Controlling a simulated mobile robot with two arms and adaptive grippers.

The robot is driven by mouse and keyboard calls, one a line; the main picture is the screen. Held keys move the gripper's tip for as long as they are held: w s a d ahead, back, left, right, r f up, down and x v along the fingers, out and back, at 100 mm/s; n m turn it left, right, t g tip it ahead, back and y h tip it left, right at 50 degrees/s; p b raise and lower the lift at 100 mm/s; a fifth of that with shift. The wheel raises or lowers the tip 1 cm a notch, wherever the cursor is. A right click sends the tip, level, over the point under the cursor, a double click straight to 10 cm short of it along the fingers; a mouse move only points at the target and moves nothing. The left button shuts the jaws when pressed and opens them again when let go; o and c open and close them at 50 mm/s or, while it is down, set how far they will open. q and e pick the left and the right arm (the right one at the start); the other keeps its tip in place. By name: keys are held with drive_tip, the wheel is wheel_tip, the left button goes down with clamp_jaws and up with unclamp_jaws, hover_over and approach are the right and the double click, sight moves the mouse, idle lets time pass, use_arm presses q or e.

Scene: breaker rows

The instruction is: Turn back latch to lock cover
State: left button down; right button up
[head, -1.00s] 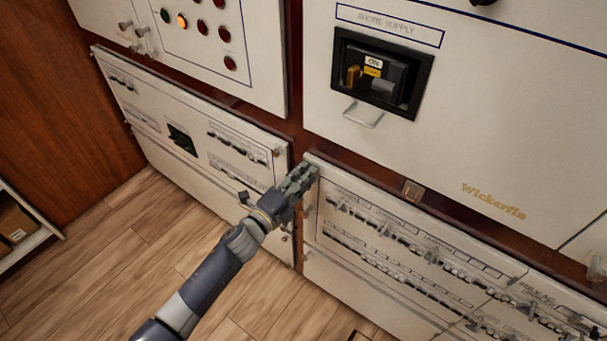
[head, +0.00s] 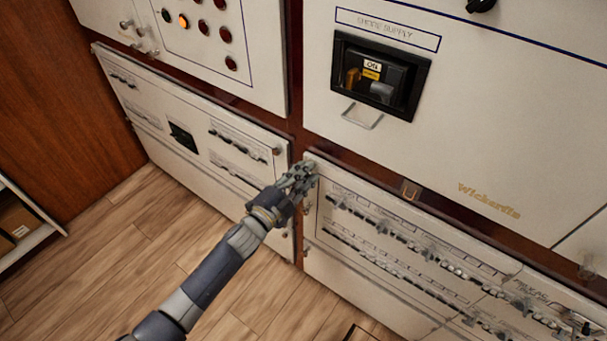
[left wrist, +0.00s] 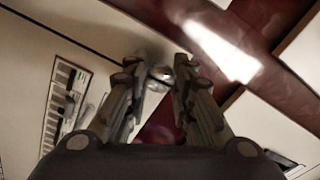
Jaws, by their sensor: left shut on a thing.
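The cover is the white breaker panel at lower right (head: 345,272), with rows of switches, flat against the cabinet. My left gripper (head: 303,176) is at its upper left corner, with the fingers shut on a small metal latch. In the left wrist view the gripper (left wrist: 160,85) has its fingertips on either side of the latch (left wrist: 160,72), a small shiny knob at the panel's edge. The fingers hide most of the latch, so its turn angle cannot be told. My right gripper is not in view.
Left of the gripper is another white breaker panel (head: 150,110). Above right is a panel with a black recessed switch (head: 380,75) and a metal handle (head: 361,117) below it. A dark red frame (head: 345,160) runs between panels. The wooden floor (head: 110,250) is clear.

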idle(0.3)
use_arm(q)
drive_tip(key=c, duration=1.3)
unclamp_jaws()
drive_tip(key=shift+c, duration=0.2)
drive_tip(key=shift+a, duration=0.1)
drive_tip(key=v, duration=1.2)
